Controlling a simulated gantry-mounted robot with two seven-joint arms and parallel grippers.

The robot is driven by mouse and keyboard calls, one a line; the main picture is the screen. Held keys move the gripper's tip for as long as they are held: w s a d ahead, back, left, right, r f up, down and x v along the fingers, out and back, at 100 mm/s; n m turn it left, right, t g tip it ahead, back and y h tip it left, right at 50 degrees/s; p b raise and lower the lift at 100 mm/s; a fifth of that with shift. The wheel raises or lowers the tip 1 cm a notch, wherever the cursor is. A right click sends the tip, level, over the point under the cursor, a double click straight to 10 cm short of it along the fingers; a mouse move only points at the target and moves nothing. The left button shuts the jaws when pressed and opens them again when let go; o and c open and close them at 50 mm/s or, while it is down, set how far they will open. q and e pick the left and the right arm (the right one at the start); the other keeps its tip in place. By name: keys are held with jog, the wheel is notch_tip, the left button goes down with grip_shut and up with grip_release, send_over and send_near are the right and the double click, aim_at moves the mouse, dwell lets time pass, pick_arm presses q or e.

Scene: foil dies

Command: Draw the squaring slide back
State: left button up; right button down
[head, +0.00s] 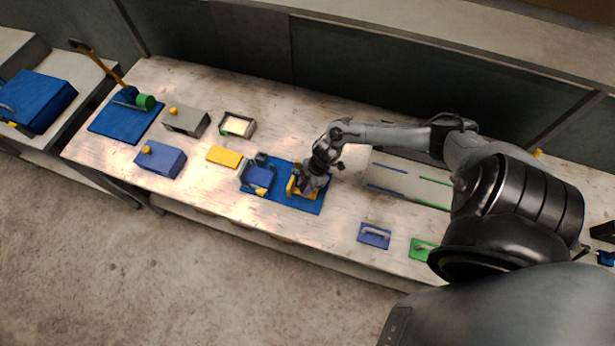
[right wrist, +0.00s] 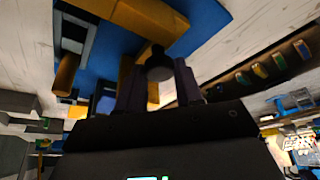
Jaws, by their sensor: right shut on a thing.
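The squaring slide (head: 292,186) is a yellow piece on the right part of a blue base plate (head: 314,207). My right gripper (head: 307,184) is over it and hides much of it. In the right wrist view the yellow slide (right wrist: 150,18) lies across the blue base (right wrist: 208,18). There the fingers of my right gripper (right wrist: 160,82) are shut on its dark round knob (right wrist: 158,62). A blue block-like piece (head: 259,177) sits in a holder at the left end of the base, apart from the slide. My left gripper is not in view.
A yellow plate (head: 224,157), an open tray (head: 238,124), a grey box (head: 186,120) and a blue box (head: 160,159) stand to the left. Blue (head: 374,235) and green (head: 422,248) handled plates lie at the front right. A grey panel with coloured strips (head: 410,180) lies to the right.

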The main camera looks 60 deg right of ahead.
jog(key=c, duration=1.2)
grip_release()
jog(key=shift+s, duration=0.1)
jog(key=o, duration=0.4)
jog(key=shift+s, duration=0.2)
jog(key=shift+w, duration=0.1)
jog(key=shift+v, duration=5.45)
